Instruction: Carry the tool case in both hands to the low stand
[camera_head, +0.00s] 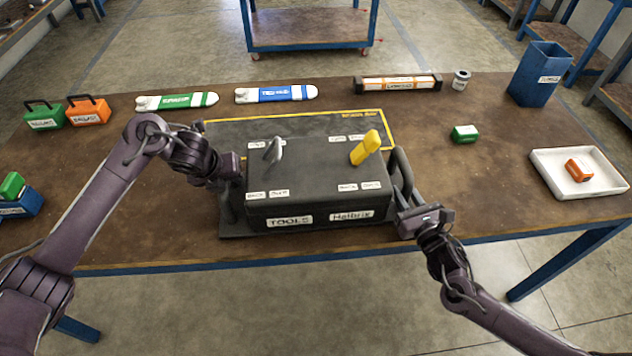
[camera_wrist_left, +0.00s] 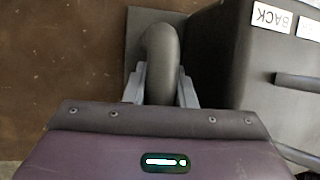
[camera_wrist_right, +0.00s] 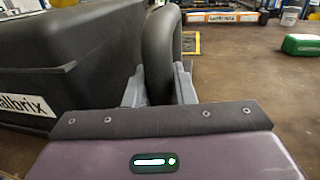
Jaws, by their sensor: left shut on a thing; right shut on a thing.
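The dark grey tool case (camera_head: 318,190) sits at the front middle of the workbench, with "TOOLS" and "Hellbrix"-like labels on its front. A grey tool and a yellow-handled tool (camera_head: 365,147) stand up from its top. My left gripper (camera_head: 238,168) is shut on the case's left handle, a thick grey loop (camera_wrist_left: 160,60). My right gripper (camera_head: 403,205) is shut on the right handle (camera_wrist_right: 160,55). Whether the case is lifted clear cannot be told. A low blue wheeled stand (camera_head: 310,28) is on the floor beyond the bench.
A yellow-outlined dark mat (camera_head: 225,135) lies behind the case. Along the back are green and blue-labelled white bottles, an orange-labelled bar (camera_head: 398,84), a can (camera_head: 461,80) and a blue bin (camera_head: 540,75). A white tray (camera_head: 545,178) and green box (camera_head: 465,133) are at right.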

